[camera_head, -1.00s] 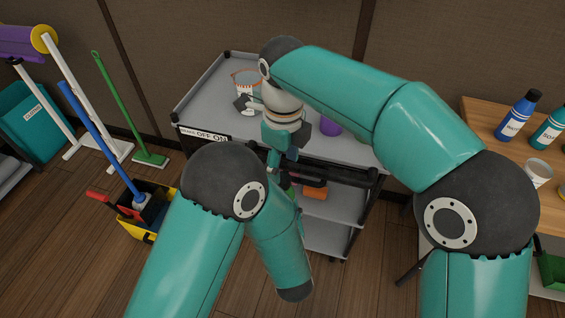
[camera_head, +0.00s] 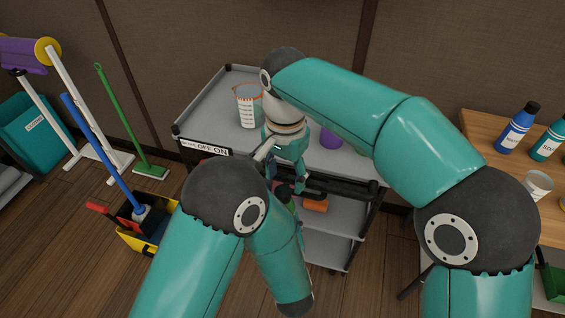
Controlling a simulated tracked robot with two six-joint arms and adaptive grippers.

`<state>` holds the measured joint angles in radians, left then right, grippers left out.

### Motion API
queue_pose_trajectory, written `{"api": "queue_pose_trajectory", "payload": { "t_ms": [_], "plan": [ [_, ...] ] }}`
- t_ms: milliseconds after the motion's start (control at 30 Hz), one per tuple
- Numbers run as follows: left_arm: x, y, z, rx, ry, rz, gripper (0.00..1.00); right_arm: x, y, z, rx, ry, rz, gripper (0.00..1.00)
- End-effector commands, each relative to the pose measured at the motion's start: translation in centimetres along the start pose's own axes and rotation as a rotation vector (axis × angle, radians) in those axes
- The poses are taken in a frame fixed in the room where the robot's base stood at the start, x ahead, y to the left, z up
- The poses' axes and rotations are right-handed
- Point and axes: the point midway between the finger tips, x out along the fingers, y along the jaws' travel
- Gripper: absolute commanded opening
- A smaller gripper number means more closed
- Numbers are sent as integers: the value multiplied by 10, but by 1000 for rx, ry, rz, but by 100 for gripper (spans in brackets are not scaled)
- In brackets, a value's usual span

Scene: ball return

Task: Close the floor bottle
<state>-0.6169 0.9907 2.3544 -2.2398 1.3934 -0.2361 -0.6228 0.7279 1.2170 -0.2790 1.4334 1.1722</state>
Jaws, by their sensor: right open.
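A blue bottle (camera_head: 517,128) with a dark top stands on the wooden table at the right. A teal bottle (camera_head: 547,142) with a dark top stands beside it, cut by the picture's edge. Their labels are too small to read surely, so I cannot tell which is the floor bottle. My right gripper (camera_head: 281,168) is open, pointing down at the cart's front edge, far left of both bottles. It is partly hidden by my left arm. My left gripper does not show; only its arm is in front.
The grey cart (camera_head: 205,112) holds a measuring cup (camera_head: 247,108) and a purple object (camera_head: 331,138). A white cup (camera_head: 537,184) stands on the wooden table (camera_head: 480,122). A yellow mop bucket (camera_head: 137,240), a green broom (camera_head: 150,171) and a teal bin (camera_head: 28,130) are left.

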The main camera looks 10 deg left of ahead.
Motion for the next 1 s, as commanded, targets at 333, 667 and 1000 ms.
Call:
{"api": "queue_pose_trajectory", "payload": {
  "t_ms": [333, 667, 1000],
  "plan": [
    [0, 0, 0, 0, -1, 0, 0, -7, 0, 0, -769, -2, 1, 57],
    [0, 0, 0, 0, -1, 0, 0, -15, 0, -1, -1472, 0, -3, 57],
    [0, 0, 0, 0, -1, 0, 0, -23, -2, -1, -1850, 10, -6, 57]
  ]
}}
